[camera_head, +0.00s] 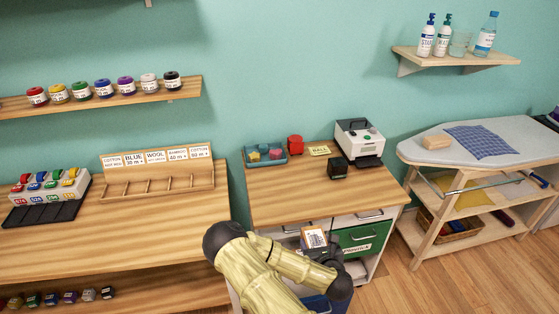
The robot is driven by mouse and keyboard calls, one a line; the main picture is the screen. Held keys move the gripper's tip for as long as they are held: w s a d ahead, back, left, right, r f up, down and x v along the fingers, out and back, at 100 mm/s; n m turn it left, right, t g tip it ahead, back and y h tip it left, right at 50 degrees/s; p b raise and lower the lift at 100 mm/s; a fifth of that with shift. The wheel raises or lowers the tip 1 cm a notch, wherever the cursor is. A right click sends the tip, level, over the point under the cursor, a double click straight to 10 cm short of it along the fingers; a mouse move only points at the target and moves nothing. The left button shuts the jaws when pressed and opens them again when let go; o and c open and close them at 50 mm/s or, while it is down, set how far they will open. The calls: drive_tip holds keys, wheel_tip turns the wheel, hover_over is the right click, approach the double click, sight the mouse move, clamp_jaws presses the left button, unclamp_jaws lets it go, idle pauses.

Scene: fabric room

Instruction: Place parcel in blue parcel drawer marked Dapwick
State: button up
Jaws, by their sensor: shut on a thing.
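The parcel (314,237) is a small brown box with a white printed label on its upper face. My gripper (318,251) is shut on it in front of the desk's drawers; its fingers are mostly hidden. A bit of blue (318,303) shows low down behind my arm, at the desk's foot. It may be the blue drawer, but my arm hides most of it and I can read no name there. A green drawer (365,237) with a white name label, too small to read surely, is right of the parcel.
The wooden desk (285,188) holds a blue tray (266,160), a red object (295,145), a black object (337,168) and a printer (360,140). A long workbench (120,240) stands left. An ironing table (480,140) stands right. Wooden floor (440,285) is clear at lower right.

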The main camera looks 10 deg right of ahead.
drive_tip(key=s+a+r+p, duration=0.2)
drive_tip(key=r+p, duration=0.4)
drive_tip(key=p, duration=0.3)
drive_tip(key=s+a+r+p, duration=0.2)
drive_tip(key=a+r+p, duration=0.2)
drive_tip(key=r+p, duration=0.3)
drive_tip(key=shift+s+a+r+p, duration=0.2)
drive_tip(key=shift+a+p, duration=0.15)
drive_tip(key=shift+p, duration=0.55)
drive_tip(key=shift+w+a, duration=0.1)
